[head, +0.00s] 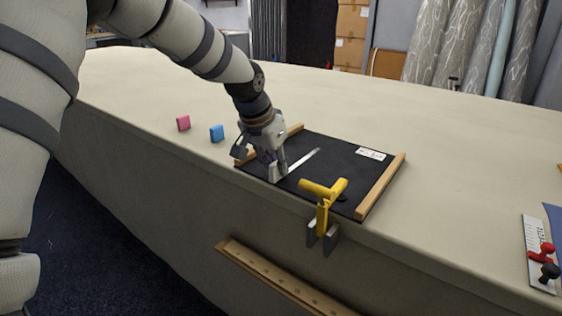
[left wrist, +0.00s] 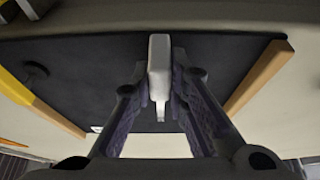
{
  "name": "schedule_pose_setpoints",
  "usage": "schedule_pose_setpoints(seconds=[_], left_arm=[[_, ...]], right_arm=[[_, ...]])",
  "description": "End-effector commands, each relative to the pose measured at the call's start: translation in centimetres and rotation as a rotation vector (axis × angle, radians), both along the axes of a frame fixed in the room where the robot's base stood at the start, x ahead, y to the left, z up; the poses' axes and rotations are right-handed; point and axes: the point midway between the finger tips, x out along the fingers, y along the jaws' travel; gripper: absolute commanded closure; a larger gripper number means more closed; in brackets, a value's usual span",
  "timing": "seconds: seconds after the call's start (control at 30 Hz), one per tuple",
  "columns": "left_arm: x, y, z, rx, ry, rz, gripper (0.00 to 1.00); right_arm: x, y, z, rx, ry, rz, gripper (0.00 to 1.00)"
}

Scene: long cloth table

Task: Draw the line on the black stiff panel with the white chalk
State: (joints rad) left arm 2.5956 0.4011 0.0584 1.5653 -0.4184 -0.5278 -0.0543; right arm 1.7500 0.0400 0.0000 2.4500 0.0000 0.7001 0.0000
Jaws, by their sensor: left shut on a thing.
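The black panel (head: 330,165) lies flat on the cloth table near its front edge. My left gripper (head: 277,172) is over the panel's front left part, pointing down. In the left wrist view my left gripper (left wrist: 158,85) is shut on the white chalk (left wrist: 159,52), a pale block between its fingers. In the head view the chalk is mostly hidden by the fingers. A white line (head: 304,159) runs on the panel from the gripper toward the back right. In the left wrist view a narrow white strip (left wrist: 160,113) shows just below the chalk. My right gripper is not in view.
Wooden strips (head: 381,187) border the panel's sides. A yellow clamp (head: 323,208) grips the table's front edge at the panel. A white label (head: 370,154) lies on the panel's back right. The far table is clear.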

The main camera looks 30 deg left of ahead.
Motion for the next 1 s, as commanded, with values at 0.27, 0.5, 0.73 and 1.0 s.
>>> schedule_pose_setpoints(seconds=[0.27, 0.5, 0.73, 1.0], left_arm=[[-0.8, 0.1, -0.3, 0.000, 0.007, 0.001, 1.00], [-2.2, 0.2, -0.2, 0.000, 0.009, 0.001, 1.00], [-2.7, 0.3, -0.2, 0.000, 0.008, 0.001, 1.00], [-2.6, 0.3, 1.5, 0.002, 0.003, -0.001, 1.00]], right_arm=[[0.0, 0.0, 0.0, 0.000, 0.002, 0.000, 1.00], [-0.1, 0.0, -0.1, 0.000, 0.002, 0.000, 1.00], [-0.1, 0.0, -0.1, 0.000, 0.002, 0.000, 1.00], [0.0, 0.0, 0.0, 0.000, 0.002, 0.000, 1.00]])
